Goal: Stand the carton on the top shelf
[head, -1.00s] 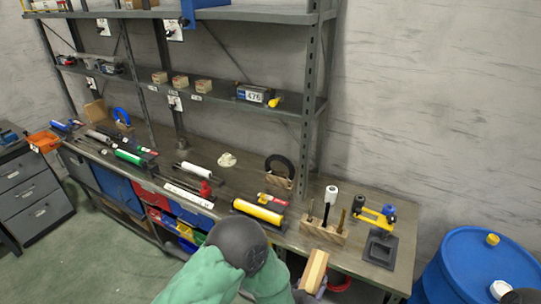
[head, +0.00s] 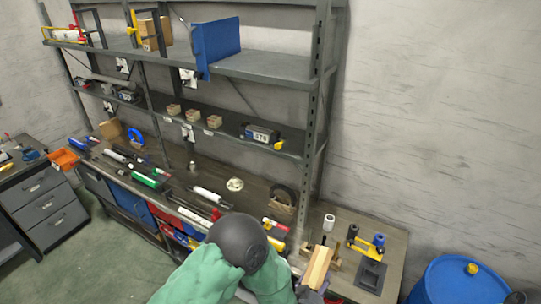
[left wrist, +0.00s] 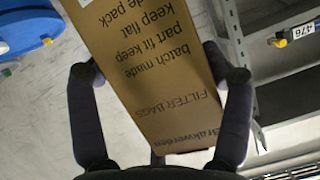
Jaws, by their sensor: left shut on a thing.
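The carton (head: 318,268) is brown cardboard. In the head view it shows small and tilted above the right part of the bench. In the left wrist view the carton (left wrist: 150,80) fills the middle, with upside-down printing that includes "FILTER BAGS". My left gripper (left wrist: 160,76) is shut on the carton, one finger along each side. In the head view this gripper (head: 308,290) is partly hidden at the bottom. The top shelf (head: 275,66) is a grey board high on the rack, well above the held carton. My right gripper is not recognisable in view.
A blue panel (head: 208,47) and a small brown box (head: 153,33) stand on the top shelf. Its right part, up to the post (head: 316,120), looks bare. A lower shelf (head: 215,128) holds several small items. A blue drum (head: 455,283) stands at the lower right.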

